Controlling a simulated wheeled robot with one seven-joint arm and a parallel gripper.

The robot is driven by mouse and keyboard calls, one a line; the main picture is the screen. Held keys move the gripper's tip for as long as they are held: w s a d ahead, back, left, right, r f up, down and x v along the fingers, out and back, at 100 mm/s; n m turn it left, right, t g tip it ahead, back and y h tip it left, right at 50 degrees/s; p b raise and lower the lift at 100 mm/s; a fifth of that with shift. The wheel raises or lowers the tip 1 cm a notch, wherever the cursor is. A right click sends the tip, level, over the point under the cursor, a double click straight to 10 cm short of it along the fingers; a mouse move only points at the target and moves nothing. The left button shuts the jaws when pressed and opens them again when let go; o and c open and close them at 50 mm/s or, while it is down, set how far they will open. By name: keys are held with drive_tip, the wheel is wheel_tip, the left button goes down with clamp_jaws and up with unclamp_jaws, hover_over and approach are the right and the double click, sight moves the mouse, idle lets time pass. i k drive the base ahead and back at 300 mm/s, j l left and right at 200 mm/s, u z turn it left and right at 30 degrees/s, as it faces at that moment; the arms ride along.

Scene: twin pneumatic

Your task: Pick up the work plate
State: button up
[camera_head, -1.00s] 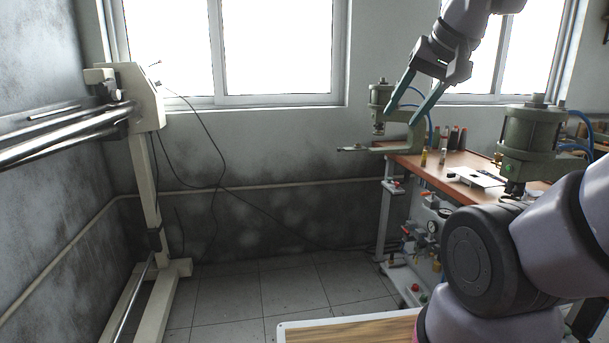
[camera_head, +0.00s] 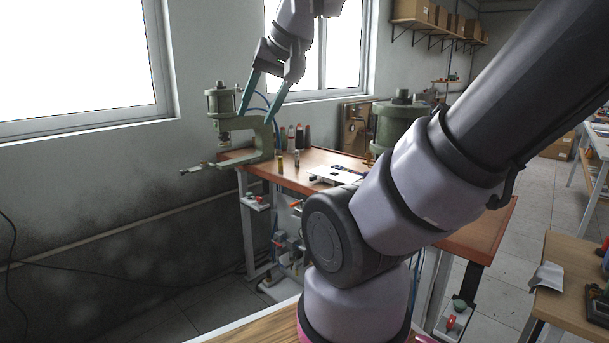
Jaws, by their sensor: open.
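A flat white plate (camera_head: 332,175) with small dark marks, which looks like the work plate, lies on the orange-brown top of the workbench (camera_head: 316,160). My gripper (camera_head: 254,118) is high up at the left of centre, with its two teal fingers spread and pointing down, empty. In the picture it is above and left of the plate, in front of or near a green pneumatic press (camera_head: 222,110); the depth between them is hard to tell. My arm hides part of the bench to the right of the plate.
A second green press (camera_head: 392,122) stands partly behind my arm. Several small bottles (camera_head: 298,138) stand at the bench's back edge. A wooden table (camera_head: 575,290) with a metal piece is at lower right. Tiled floor shows between the tables.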

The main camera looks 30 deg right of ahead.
sight(332, 179)
drive_tip(key=i+j, duration=0.15)
drive_tip(key=i, duration=0.6)
drive_tip(key=i+j, duration=0.1)
drive_tip(key=i, duration=0.6)
drive_tip(key=i+j+z, duration=0.1)
drive_tip(key=i+z, duration=0.25)
drive_tip(key=i+j+z, duration=0.1)
drive_tip(key=z, duration=0.25)
drive_tip(key=i+j+z, duration=0.25)
drive_tip(key=z, duration=0.8)
drive_tip(key=i+j, duration=0.05)
